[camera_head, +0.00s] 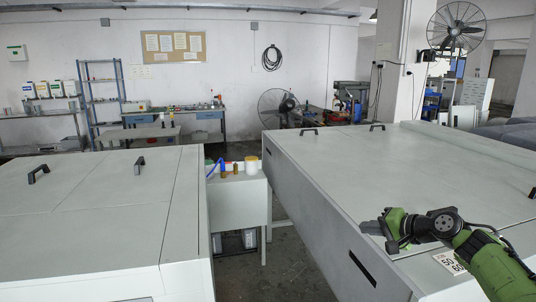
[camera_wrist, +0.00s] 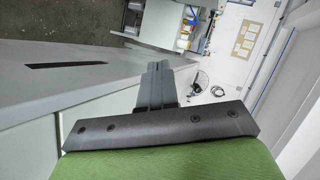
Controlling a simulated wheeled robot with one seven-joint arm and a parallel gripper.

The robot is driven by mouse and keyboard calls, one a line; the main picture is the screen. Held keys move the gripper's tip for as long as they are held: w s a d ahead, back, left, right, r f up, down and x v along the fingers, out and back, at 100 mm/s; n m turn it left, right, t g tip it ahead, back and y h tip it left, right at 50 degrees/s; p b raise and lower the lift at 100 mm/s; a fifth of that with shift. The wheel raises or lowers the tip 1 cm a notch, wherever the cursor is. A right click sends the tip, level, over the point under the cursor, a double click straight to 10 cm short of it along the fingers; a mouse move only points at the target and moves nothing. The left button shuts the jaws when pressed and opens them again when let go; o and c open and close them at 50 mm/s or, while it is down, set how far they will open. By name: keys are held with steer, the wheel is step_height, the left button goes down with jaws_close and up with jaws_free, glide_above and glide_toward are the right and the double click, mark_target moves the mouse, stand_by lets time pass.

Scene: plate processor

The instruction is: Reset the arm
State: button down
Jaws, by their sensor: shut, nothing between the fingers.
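My gripper (camera_head: 374,230) is at the lower right of the head view, at the end of my green and black arm. It is just above or beside the near left edge of the large right-hand grey machine (camera_head: 400,165); the exact gap is hard to tell. In the wrist view my gripper (camera_wrist: 157,68) shows its dark fingers together in the middle, with nothing between them. The wrist view is turned sideways and shows the room beyond.
A second grey machine (camera_head: 90,210) with black handles stands at the left. Between them a small grey cabinet (camera_head: 238,195) carries a white tub (camera_head: 251,165) and small bottles. A slot (camera_head: 362,268) opens in the right machine's side. Open floor (camera_head: 280,255) lies between the machines.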

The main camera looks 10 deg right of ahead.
steer(key=s+a+f+n+g+h, duration=0.1)
steer(key=a+n+g, duration=0.1)
steer(key=a, duration=0.6)
steer(key=s+a+n+g, duration=0.2)
steer(key=a, duration=0.5)
steer(key=s+a+n+g+h, duration=0.2)
steer(key=s+a+n+h, duration=0.1)
steer(key=s+a, duration=0.5)
steer(key=s+a+n+h, duration=0.1)
steer(key=s+a+n, duration=0.1)
steer(key=s, duration=2.1)
steer(key=shift+s+f+n+p, duration=0.3)
steer(key=shift+n+p, duration=0.1)
steer(key=shift+n, duration=0.1)
steer(key=shift+a, duration=0.1)
